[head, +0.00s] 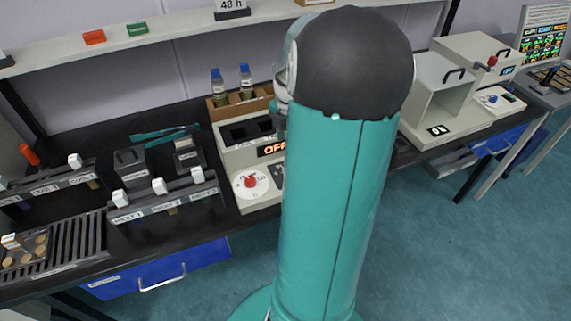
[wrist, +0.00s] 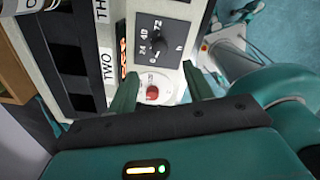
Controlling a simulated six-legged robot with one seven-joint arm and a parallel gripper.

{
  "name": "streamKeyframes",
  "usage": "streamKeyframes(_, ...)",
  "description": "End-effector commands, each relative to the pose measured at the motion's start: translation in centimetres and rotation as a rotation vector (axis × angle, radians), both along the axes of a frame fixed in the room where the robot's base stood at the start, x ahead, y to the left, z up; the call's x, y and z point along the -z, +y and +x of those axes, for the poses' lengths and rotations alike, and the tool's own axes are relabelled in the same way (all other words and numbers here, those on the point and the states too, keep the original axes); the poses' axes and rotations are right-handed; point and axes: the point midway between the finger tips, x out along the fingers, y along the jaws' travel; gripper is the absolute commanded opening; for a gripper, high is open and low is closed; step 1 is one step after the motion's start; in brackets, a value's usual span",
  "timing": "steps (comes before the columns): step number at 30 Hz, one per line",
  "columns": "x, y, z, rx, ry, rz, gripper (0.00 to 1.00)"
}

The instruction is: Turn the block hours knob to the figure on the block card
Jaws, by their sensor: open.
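The block hours knob (wrist: 158,42) is a small black knob on a dark dial plate marked 24, 48 and 72 with an h. I cannot tell which figure it points to. In the head view my arm hides most of that dial. A card (head: 231,5) reading 48 h stands on the shelf, cut by the top edge. The block heater (head: 237,155) shows OFF on its display (head: 272,150). My gripper (wrist: 158,67) is open and empty, its fingers either side of the red knob (wrist: 152,92) in the picture, the hours knob beyond the tips.
The red knob sits on a white dial (head: 243,190) at the heater's front left. A rack with two blue-capped bottles (head: 231,99) stands behind. Racks with white-topped levers (head: 165,199) stand left on the black bench. An open-fronted box unit (head: 442,92) stands right.

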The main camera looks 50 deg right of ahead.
Motion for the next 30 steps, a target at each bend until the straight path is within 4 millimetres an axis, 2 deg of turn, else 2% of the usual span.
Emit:
streamKeyframes(9,6.4,0.4,0.1,-0.006,0.002,0.003,0.51)
streamKeyframes(15,9.3,0.5,0.2,-0.006,0.001,0.001,0.51)
streamKeyframes(20,10.1,0.6,0.3,-0.007,-0.001,0.0,0.51)
streamKeyframes(27,10.1,0.6,0.3,-0.007,-0.001,-0.001,0.51)
streamKeyframes(30,10.1,0.6,0.3,-0.007,-0.001,-0.001,0.31)
